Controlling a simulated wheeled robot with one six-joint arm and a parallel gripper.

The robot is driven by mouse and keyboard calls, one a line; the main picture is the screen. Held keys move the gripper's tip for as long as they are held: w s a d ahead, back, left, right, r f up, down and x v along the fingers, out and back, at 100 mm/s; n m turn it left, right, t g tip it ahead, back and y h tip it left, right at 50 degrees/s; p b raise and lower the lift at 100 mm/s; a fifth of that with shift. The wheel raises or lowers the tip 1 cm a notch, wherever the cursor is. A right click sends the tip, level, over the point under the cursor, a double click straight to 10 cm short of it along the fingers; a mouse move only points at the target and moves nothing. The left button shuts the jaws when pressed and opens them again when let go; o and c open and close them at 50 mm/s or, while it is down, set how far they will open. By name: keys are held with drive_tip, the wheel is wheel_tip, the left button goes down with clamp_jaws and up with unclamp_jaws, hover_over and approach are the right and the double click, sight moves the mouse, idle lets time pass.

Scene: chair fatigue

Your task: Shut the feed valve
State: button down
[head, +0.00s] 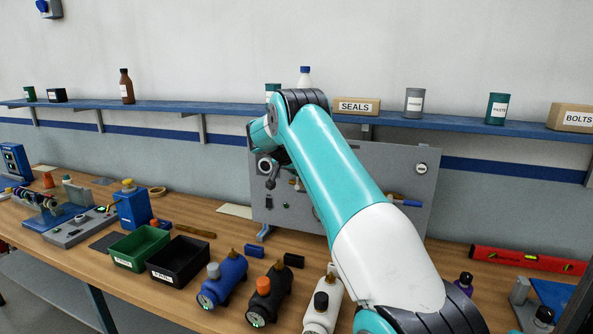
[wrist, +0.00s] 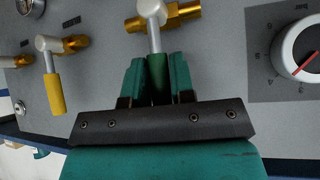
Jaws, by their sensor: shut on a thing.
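In the wrist view, my gripper (wrist: 157,72) is shut on the green handle (wrist: 158,90) of a valve lever. The lever hangs roughly straight down from a white hub on a brass valve body (wrist: 185,12). A second valve beside it on the left has a yellow handle (wrist: 54,94), also pointing down, and a brass body (wrist: 75,43). Both are on a grey panel (wrist: 215,65). I cannot read which valve is the feed valve. In the head view, my arm hides the gripped valve and part of the grey panel (head: 405,160).
A dial (wrist: 298,50) with a red pointer is close on the right of the held lever. In the head view, green (head: 140,245) and black (head: 180,262) bins and a blue bottle-like unit (head: 225,280) stand on the bench. A shelf (head: 225,107) runs above the panel.

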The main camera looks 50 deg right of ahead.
drive_tip(key=c, duration=1)
unclamp_jaws()
drive_tip(key=shift+w+f, duration=0.1)
drive_tip(key=shift+f, duration=0.1)
drive_tip(key=shift+o, duration=0.2)
drive_tip(key=shift+r, duration=0.1)
drive_tip(key=b+v, duration=0.5)
drive_tip(key=v, duration=1.2)
drive_tip(key=shift+s+r, duration=0.15)
drive_tip(key=shift+s, duration=0.1)
drive_tip(key=shift+a, duration=0.15)
